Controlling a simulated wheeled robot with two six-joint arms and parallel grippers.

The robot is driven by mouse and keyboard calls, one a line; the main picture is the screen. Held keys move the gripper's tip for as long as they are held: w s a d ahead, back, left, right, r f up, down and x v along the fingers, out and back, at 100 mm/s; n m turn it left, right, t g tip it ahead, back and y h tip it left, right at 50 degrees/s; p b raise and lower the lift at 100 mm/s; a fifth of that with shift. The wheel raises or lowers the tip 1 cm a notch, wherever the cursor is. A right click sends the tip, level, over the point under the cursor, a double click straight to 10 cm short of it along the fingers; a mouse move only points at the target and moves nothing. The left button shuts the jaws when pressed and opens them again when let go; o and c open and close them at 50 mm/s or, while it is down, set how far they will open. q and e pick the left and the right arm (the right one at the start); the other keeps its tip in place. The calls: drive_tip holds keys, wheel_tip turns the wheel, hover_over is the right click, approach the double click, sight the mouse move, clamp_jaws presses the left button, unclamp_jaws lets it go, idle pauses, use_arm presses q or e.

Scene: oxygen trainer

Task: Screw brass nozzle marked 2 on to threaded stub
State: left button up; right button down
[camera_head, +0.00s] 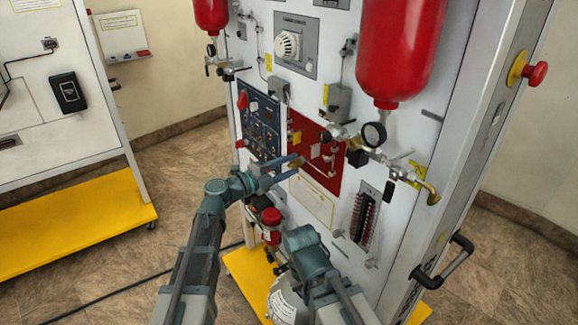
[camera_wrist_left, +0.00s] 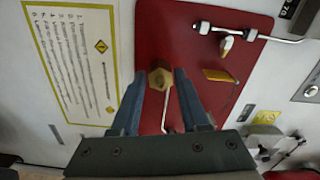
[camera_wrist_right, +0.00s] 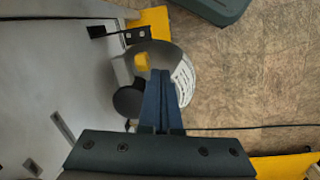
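A brass hex-shaped piece, which looks like the nozzle (camera_wrist_left: 160,77), sits between the fingertips of my left gripper (camera_wrist_left: 159,82). Both fingertips appear to touch its sides. No number is readable on it. In the head view my left gripper (camera_head: 287,172) is in front of the red panel (camera_head: 326,165), with the nozzle (camera_head: 294,163) small at its tips. I cannot make out a threaded stub; it may be hidden behind the nozzle. My right gripper (camera_wrist_right: 162,82) is shut and empty, with its fingers together, low beside the trainer. It is hidden in the head view.
Red cylinders (camera_head: 402,45) and a gauge with brass fittings (camera_head: 374,134) stick out above the red panel. A red-topped part (camera_head: 271,217) stands below my left gripper. A rounded part with a printed label (camera_wrist_right: 183,82) lies beyond my right fingers. A yellow base (camera_head: 250,280) is below.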

use_arm(q)
drive_tip(key=shift+o, duration=1.1)
drive_tip(key=shift+s+a+n, duration=0.5)
drive_tip(key=shift+a+n, duration=0.3)
drive_tip(key=shift+n, duration=0.05)
drive_tip(key=shift+s+a+n, duration=0.5)
drive_tip(key=shift+a+n, duration=0.3)
drive_tip(key=shift+n, duration=0.05)
drive_tip(key=n, duration=0.3)
drive_tip(key=shift+n, duration=0.3)
